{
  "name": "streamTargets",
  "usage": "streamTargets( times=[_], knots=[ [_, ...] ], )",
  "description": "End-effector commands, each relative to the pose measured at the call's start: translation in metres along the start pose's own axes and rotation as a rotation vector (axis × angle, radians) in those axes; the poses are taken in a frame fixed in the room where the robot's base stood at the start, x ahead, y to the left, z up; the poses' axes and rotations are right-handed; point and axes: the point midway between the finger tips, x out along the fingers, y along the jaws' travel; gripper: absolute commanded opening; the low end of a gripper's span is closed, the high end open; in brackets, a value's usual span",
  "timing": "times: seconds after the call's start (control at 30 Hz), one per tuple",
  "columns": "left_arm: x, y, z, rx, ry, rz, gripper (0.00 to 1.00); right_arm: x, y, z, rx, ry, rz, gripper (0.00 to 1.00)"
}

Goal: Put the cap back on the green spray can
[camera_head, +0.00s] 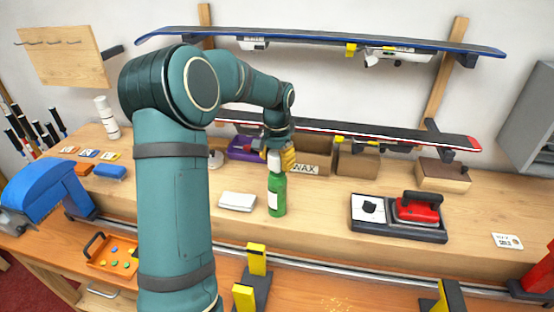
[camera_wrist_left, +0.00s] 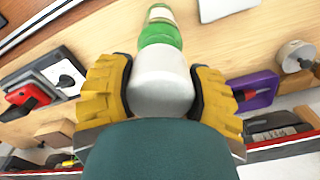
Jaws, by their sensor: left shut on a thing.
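The green spray can (camera_head: 277,197) stands upright on the bench, with a pale label on its side. In the left wrist view the can (camera_wrist_left: 160,35) shows beyond the cap. My left gripper (camera_head: 279,158) is directly above the can, its yellow fingers shut on the whitish-grey cap (camera_head: 274,161). In the left wrist view the cap (camera_wrist_left: 161,84) sits between both fingers and lines up with the can's top, hiding the nozzle. I cannot tell whether the cap is seated or just above the can. My right gripper is not in view.
A white block (camera_head: 237,201) lies left of the can. A tray with a red iron (camera_head: 418,208) is to the right. A WAX box (camera_head: 309,160) and a purple item (camera_head: 246,147) stand behind. A ski (camera_head: 380,134) hangs low behind the gripper. Bench between can and tray is clear.

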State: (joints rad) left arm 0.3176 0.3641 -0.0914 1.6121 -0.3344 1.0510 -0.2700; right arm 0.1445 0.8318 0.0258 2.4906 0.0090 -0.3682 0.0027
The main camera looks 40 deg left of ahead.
Motion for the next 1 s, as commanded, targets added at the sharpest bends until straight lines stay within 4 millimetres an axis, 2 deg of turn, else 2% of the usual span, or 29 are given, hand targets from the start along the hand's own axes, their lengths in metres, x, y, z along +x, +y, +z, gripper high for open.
streamTargets(
  times=[0.5,1.0],
  knots=[
    [0.0096,0.0,0.0,0.0,0.0,0.0,0.46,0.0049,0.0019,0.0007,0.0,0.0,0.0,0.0],
    [0.0098,-0.0001,0.0,0.0,0.0,0.0,0.46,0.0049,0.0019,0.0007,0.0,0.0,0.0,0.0]
  ],
)
